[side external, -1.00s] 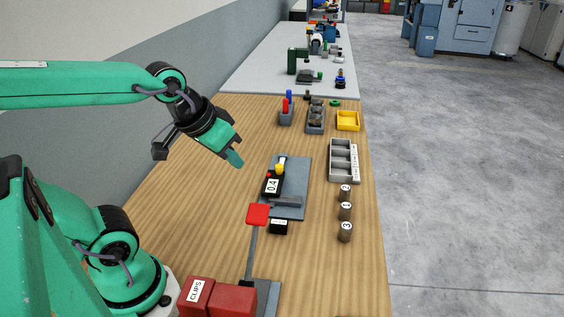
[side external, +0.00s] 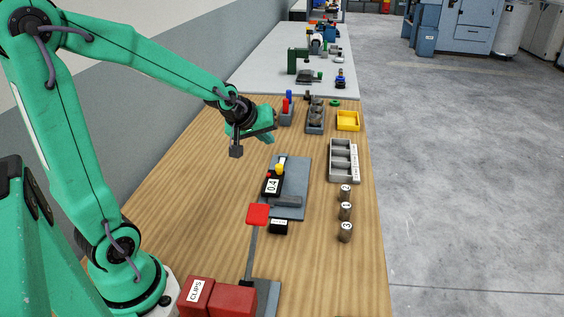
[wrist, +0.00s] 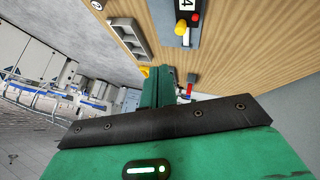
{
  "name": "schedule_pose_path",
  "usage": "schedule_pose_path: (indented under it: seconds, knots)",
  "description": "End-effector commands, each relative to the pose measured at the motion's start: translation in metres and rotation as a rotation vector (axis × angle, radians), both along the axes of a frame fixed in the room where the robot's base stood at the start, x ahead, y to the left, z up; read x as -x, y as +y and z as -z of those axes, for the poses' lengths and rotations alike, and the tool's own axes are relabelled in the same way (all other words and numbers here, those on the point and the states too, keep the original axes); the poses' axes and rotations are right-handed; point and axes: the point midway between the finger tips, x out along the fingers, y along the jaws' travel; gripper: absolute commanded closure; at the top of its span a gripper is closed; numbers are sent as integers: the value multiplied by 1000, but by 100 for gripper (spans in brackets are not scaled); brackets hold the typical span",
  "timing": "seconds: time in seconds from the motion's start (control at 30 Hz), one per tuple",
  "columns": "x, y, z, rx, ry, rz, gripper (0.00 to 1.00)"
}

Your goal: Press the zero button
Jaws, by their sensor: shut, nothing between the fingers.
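A black device with a white 0.4 display (side external: 272,186) sits on a grey plate (side external: 297,180) on the wooden bench. A yellow button (side external: 279,168) and a small red one stand at its far end. The wrist view shows the yellow button (wrist: 181,29) and the red button (wrist: 195,17) near the top edge. I cannot read which is the zero button. My gripper (side external: 269,138) is shut and empty, above the bench and beyond the device in the side view, apart from the buttons. Its green fingers (wrist: 158,88) show in the wrist view.
A grey compartment tray (side external: 331,160), numbered cylinders (side external: 345,211) and a yellow tray (side external: 348,121) stand right. A red-topped post (side external: 257,214) and red boxes (side external: 232,300) are nearer. A holder with red and blue items (side external: 286,114) stands close behind my gripper.

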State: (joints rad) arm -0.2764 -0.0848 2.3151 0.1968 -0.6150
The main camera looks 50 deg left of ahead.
Motion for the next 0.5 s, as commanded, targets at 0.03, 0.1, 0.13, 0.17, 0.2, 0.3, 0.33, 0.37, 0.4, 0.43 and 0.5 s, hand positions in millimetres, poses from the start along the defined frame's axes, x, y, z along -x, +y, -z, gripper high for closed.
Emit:
schedule_pose_path:
  seconds: [0.03, 0.1, 0.13, 0.17, 0.2, 0.3, 0.33, 0.37, 0.4, 0.43, 0.5]
  knots:
    - [-5, 8, 7, 14, -8, -31, 100]
    - [-13, 18, 14, 34, -28, -76, 100]
    - [-16, 22, 16, 42, -38, -94, 100]
    - [-19, 26, 20, 50, -45, -113, 100]
    - [-22, 31, 24, 60, -56, -135, 100]
    - [-30, 43, 32, 84, -84, -187, 100]
    - [-31, 46, 35, 90, -89, -199, 100]
    - [-33, 49, 37, 95, -96, -212, 100]
    - [-35, 52, 39, 102, -103, -227, 100]
    - [-36, 54, 41, 106, -108, -236, 100]
    - [-38, 58, 44, 115, -119, -252, 100]
